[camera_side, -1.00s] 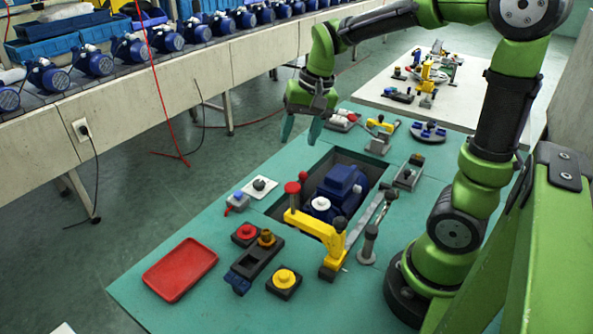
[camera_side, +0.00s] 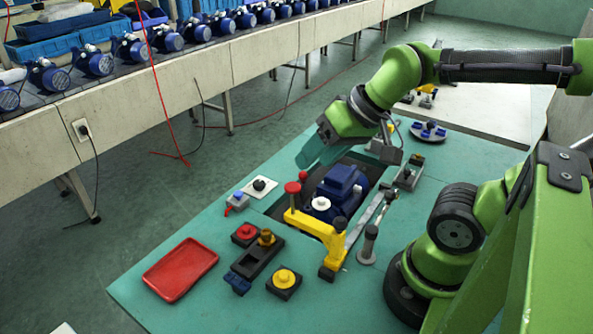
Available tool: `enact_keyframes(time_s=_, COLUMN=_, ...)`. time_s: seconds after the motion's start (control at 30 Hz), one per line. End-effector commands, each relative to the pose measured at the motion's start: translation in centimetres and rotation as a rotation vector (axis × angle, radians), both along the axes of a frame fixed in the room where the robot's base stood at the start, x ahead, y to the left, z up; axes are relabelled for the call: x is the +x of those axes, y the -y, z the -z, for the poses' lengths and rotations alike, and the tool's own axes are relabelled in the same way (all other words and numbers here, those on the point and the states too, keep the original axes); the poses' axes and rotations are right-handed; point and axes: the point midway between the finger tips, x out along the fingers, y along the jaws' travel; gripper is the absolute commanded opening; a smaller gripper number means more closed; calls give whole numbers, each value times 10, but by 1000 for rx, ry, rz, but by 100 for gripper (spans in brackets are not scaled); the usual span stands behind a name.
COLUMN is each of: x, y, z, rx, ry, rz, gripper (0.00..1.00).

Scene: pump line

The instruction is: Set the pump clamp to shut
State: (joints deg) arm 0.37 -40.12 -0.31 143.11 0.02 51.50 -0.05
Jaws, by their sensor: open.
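The blue pump (camera_side: 340,190) sits in the dark recess of the teal table. A yellow clamp (camera_side: 331,240) stands at the pump's near side. Its yellow arm reaches left along the recess edge, with a red knob (camera_side: 292,188) above its left end. A dark knob stands by its upright part. I cannot tell for sure whether the clamp is open or shut. My gripper (camera_side: 318,152) is open, above the far end of the recess, behind the pump, with teal fingers slanting down left. It is apart from the clamp and appears empty.
A red tray (camera_side: 181,269), a red button (camera_side: 245,233) and a yellow button (camera_side: 284,281) are at the near left. A grey lever (camera_side: 368,243) stands right of the clamp. A switch box (camera_side: 408,174) is right of the recess. Bare table lies at the near edge.

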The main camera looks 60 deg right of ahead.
Motion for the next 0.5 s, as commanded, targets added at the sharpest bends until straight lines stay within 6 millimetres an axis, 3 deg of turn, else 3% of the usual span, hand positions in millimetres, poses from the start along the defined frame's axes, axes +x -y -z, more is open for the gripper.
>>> enact_keyframes(time_s=0.37, x=-1, y=-1, z=-2, rx=-1, ry=9, rz=-1, gripper=54)
enact_keyframes(time_s=0.5, x=3, y=4, z=8, rx=3, ry=-37, rz=18, gripper=54)
